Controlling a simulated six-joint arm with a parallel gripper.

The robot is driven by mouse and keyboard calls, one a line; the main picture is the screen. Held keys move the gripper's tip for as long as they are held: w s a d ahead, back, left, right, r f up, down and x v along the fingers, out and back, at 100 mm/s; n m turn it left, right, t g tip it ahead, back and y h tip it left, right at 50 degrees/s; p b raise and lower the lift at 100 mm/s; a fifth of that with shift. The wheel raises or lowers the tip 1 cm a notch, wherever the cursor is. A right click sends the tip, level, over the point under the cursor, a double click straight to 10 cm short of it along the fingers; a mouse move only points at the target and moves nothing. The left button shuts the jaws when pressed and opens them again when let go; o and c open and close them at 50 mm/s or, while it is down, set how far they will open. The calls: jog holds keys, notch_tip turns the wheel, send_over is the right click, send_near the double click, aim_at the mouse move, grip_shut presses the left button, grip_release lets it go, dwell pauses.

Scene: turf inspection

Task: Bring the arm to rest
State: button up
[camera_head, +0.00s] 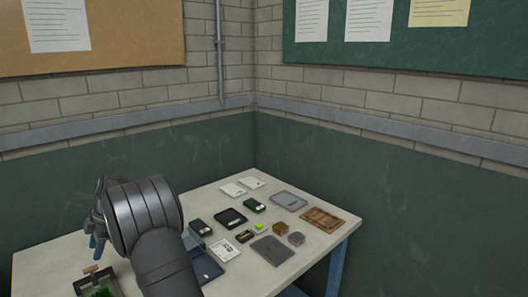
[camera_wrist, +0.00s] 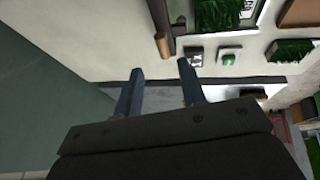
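My arm reaches over the left part of the table (camera_head: 320,236) in the head view, its dark wrist large in front. My gripper (camera_wrist: 160,68) shows in the wrist view with two bluish fingers apart and nothing visible between them. In the head view only a bit of the blue fingers (camera_head: 97,244) shows at the left, mostly hidden behind the wrist. The gripper appears to be above the table's left part; the exact height is unclear.
A tray with green turf (camera_head: 102,292) and a wooden piece is at the lower left. Several small boxes, a dark tray (camera_head: 231,218), a grey tray (camera_head: 288,201) and a brown wooden tray (camera_head: 323,219) lie to the right. Walls stand close behind the table.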

aim_at(94, 267)
jog(key=x, duration=0.6)
jog(key=shift+a+f, duration=0.15)
jog(key=shift+f, duration=0.05)
jog(key=shift+r, duration=0.1)
jog(key=v, duration=1.8)
jog(key=x, duration=1.7)
jog(key=shift+a+f, duration=0.1)
jog(key=shift+f, duration=0.25)
jog(key=shift+s+f, duration=0.2)
jog(key=shift+s+d, duration=0.4)
jog(key=shift+d, duration=0.05)
